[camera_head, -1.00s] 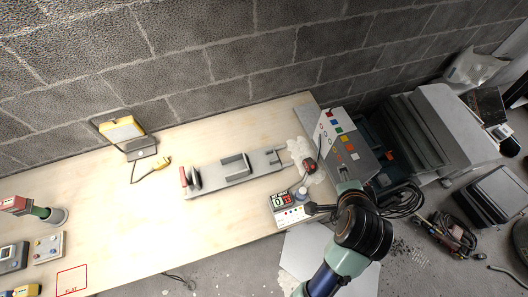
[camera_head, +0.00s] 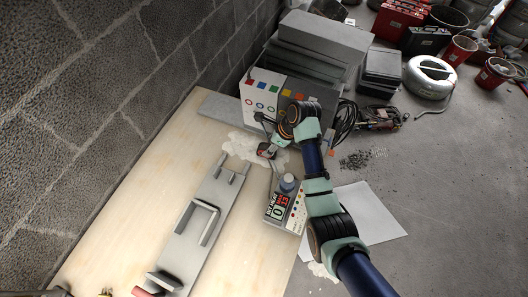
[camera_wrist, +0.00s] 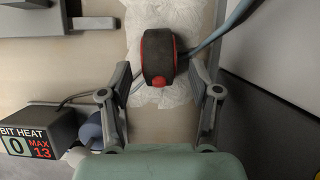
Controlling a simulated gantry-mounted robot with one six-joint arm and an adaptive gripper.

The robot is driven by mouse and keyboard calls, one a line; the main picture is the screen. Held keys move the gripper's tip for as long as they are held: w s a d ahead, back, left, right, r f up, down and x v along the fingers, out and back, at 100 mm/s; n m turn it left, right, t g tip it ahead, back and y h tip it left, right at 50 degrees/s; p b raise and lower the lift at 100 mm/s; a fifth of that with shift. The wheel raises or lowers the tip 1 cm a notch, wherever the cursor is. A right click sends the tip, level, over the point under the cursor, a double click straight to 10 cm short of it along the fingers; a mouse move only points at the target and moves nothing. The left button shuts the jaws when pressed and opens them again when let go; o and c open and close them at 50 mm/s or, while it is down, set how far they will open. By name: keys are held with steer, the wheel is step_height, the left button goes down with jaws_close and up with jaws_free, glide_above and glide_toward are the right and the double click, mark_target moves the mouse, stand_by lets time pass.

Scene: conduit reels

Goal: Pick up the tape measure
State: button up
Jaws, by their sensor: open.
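The tape measure, black with red trim (camera_wrist: 158,57), lies on a crumpled whitish sheet on the bench in the wrist view. In the head view it shows small (camera_head: 266,151), near the bench end and the grey box. My gripper (camera_wrist: 160,76) is open, one finger on each side of the tape measure's near part in the wrist view. I cannot tell whether the fingers are at its height; no contact shows. In the head view my arm reaches in from the lower right over the bench end.
A grey control box (camera_head: 262,97) with coloured buttons stands just beyond the tape measure. A "BIT HEAT" box (camera_wrist: 30,135) with a blue knob sits to the left in the wrist view. A grey rail fixture (camera_head: 190,240) lies along the bench. Bare bench (camera_head: 245,240) shows between.

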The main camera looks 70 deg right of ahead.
mark_target(267, 146)
steer(key=b+x, duration=0.2)
steer(key=x, duration=0.3)
steer(key=shift+w+a, duration=0.1)
steer(key=shift+w, duration=0.1)
steer(key=shift+r, duration=0.15)
jaws_close()
